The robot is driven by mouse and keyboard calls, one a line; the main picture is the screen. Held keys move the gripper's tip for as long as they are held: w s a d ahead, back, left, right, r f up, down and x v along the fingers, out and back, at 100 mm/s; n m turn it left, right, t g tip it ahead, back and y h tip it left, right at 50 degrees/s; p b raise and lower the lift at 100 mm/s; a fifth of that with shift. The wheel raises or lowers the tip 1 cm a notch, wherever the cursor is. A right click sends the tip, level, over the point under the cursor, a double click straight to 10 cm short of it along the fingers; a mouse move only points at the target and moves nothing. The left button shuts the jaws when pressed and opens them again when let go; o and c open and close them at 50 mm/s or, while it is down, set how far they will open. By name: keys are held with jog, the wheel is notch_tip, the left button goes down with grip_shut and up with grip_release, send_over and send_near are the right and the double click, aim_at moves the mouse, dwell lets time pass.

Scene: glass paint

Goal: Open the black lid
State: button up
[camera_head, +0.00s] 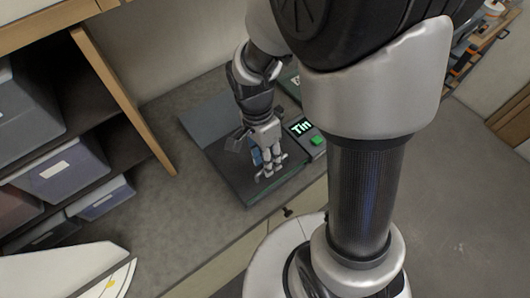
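A dark, flat, box-like unit lies on the grey counter; its black lid or top panel (232,178) shows to the left of and below my gripper. I cannot tell whether this panel is the lid itself or how far it is raised.
The grey counter (165,215) is clear left of the unit. A shelf with grey bins (65,170) stands at the left, with a slanting wooden panel edge (122,100). A white board (70,275) is at the lower left. My arm blocks much of the right centre.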

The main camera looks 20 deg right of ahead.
jog(key=shift+s+f, duration=0.1)
jog(key=shift+f, duration=0.3)
jog(key=shift+c, duration=0.2)
grip_shut()
dwell(0.4)
